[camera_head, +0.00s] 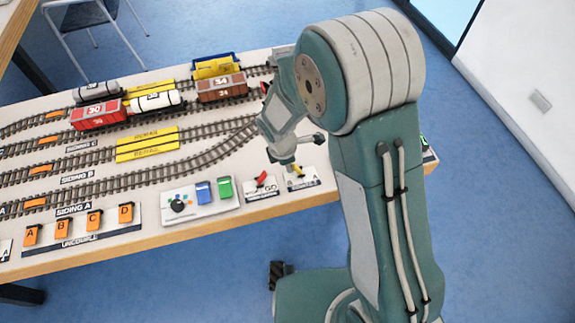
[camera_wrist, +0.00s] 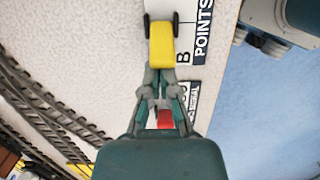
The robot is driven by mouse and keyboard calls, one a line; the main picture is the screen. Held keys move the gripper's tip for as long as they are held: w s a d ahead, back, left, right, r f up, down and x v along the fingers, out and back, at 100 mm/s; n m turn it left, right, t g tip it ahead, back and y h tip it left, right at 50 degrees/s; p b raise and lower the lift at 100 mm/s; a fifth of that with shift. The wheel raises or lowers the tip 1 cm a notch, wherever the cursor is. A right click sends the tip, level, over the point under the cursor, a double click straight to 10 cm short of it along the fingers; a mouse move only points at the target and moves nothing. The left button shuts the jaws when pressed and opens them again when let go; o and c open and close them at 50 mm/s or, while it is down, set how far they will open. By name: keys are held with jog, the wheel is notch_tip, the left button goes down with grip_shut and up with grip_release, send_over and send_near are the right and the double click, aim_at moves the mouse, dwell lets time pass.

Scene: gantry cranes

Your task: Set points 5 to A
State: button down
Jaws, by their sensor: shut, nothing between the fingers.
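The yellow points lever (camera_wrist: 161,42) stands on a white plate (camera_wrist: 183,58) marked "POINTS", with a letter B beside the lever's near end. The plate's number is not readable, and no letter A shows. In the head view the yellow lever (camera_head: 298,170) is small and partly covered by my gripper. My gripper (camera_wrist: 160,76) is shut and empty, its fingertips at or just above the lever's near end; I cannot tell if they touch. In the head view my gripper (camera_head: 288,162) points down at the board's front edge.
A red lever (camera_head: 262,179) on its own plate stands just left; it also shows between my finger links (camera_wrist: 164,118). A control panel (camera_head: 196,198) with blue and green blocks lies further left. Orange uncouple levers (camera_head: 78,222) line the front. Wagons (camera_head: 98,113) stand on the tracks.

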aim_at(297, 167)
jog(key=shift+w+d+r, duration=0.1)
jog(key=shift+d+r, duration=0.1)
jog(key=shift+d, duration=0.1)
jog(key=shift+w+d+r+g+y, duration=0.15)
jog(key=shift+d+g+y, duration=0.2)
jog(key=shift+y, duration=0.45)
jog(key=shift+w+d+r, duration=0.1)
jog(key=shift+d, duration=0.25)
jog(key=shift+w+d+r+y, duration=0.1)
jog(key=shift+d+y, duration=0.2)
jog(key=shift+y, duration=0.4)
jog(key=shift+r, duration=0.1)
jog(key=shift+r, duration=0.7)
